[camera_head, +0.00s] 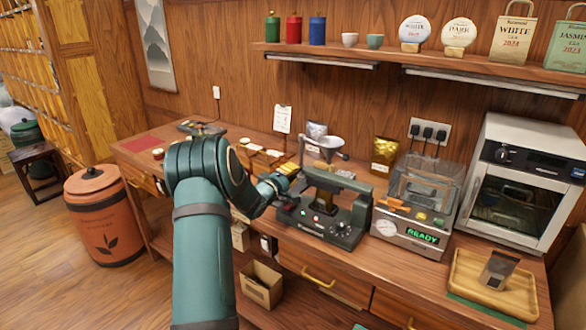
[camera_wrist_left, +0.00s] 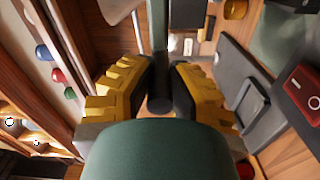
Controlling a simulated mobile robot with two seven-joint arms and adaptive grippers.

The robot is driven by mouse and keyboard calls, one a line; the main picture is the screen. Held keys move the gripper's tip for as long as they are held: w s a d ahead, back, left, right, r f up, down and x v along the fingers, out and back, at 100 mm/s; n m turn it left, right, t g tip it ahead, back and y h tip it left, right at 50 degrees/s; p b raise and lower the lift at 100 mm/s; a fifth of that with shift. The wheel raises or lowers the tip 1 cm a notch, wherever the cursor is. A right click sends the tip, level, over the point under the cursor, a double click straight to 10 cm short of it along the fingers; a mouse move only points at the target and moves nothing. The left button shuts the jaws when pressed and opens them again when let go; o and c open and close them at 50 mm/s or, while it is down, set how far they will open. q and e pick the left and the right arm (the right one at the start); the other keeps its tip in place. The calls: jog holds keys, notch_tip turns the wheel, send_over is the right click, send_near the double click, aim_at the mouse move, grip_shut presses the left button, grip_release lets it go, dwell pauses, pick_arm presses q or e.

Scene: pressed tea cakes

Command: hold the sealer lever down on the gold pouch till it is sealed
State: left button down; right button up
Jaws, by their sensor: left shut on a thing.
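The sealer (camera_head: 345,232) is a dark machine on the counter, with a green light and a red light on its front. My left gripper (camera_head: 288,178) is at its left side. In the left wrist view the yellow-padded fingers (camera_wrist_left: 160,92) are shut on the dark round grip of the sealer lever (camera_wrist_left: 159,104); its bar runs away from the grip. A gold-brown piece (camera_head: 323,197) shows in the middle of the sealer; I cannot tell whether it is the pouch. A gold pouch (camera_head: 383,153) stands behind, against the wall. My right gripper is not in view.
A wooden tray (camera_head: 465,279) is at the front right. An open carton (camera_head: 261,285) is below the counter.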

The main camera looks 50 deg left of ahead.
pick_arm(q)
jog(key=shift+d+f, duration=0.1)
jog(key=shift+f, duration=0.15)
jog(key=c, duration=0.9)
grip_release()
jog(key=shift+w, duration=0.1)
jog(key=shift+o, duration=0.2)
jog(key=v, duration=1.2)
